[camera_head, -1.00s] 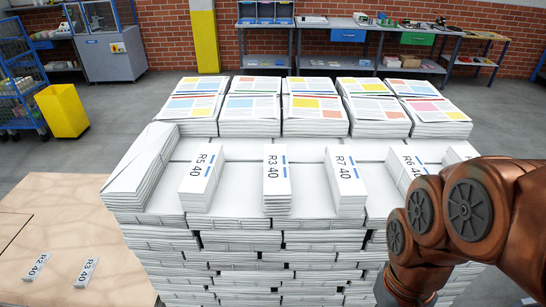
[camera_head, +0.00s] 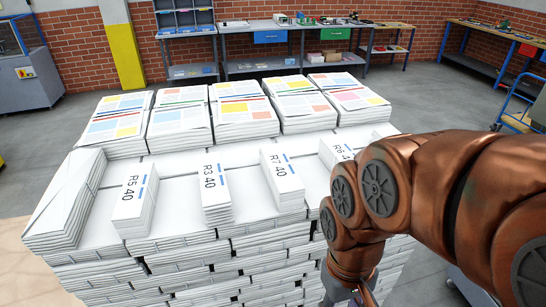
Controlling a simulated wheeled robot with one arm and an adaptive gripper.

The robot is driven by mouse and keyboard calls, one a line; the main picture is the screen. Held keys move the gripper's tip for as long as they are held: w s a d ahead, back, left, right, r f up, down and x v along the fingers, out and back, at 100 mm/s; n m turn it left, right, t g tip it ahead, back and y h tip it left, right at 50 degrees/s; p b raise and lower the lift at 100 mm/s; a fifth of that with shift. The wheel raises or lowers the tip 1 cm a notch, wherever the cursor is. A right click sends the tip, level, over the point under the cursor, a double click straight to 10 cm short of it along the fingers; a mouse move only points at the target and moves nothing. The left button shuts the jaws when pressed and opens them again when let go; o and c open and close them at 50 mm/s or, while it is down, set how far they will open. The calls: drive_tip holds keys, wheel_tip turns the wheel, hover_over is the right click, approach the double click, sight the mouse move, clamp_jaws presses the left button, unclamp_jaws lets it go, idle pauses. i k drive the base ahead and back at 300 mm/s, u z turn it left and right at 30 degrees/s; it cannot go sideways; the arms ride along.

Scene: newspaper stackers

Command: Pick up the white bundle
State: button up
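Several white bundles lie on top of a large stack of white paper. Four carry printed labels: the R5 40 bundle (camera_head: 135,205), the R3 40 bundle (camera_head: 215,193), the R7 40 bundle (camera_head: 283,180) and the R6 40 bundle (camera_head: 337,150), which my arm partly hides. An unlabelled white bundle (camera_head: 66,200) sits at the stack's left edge. Which one the task means, I cannot tell. My copper-coloured arm reaches in from the right. My gripper (camera_head: 352,298) is at the bottom edge, low beside the stack's right front, mostly cut off. Its fingers cannot be made out.
Newspaper piles with coloured prints (camera_head: 245,118) line the back of the stack (camera_head: 190,255). A workbench (camera_head: 290,45) stands along the brick wall, beside a yellow pillar (camera_head: 122,45). A blue cart (camera_head: 528,115) is at the right. Grey floor is open behind the stack.

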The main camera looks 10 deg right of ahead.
sight(218, 213)
drive_tip(key=z, duration=1.45)
drive_tip(key=i, duration=0.4)
drive_tip(key=u, duration=2.35)
